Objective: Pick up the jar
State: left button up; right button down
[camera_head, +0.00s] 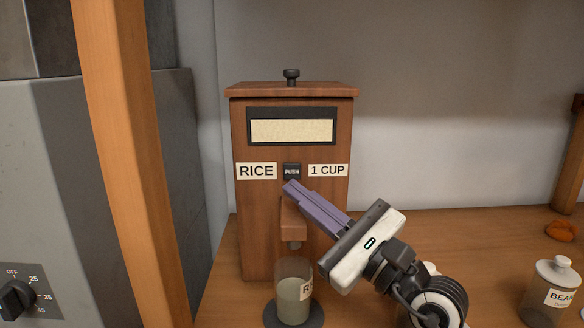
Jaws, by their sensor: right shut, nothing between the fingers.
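My left gripper is not in view.
A lidded jar labelled BEAN (554,290) stands at the right on the wooden counter (491,239). An orange object (560,231) lies behind it. A wooden post (118,130) and a grey appliance with a dial (16,299) stand at the left. The counter right of the dispenser has free room.

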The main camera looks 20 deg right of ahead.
aim_at(293, 275)
jog(key=k, duration=1)
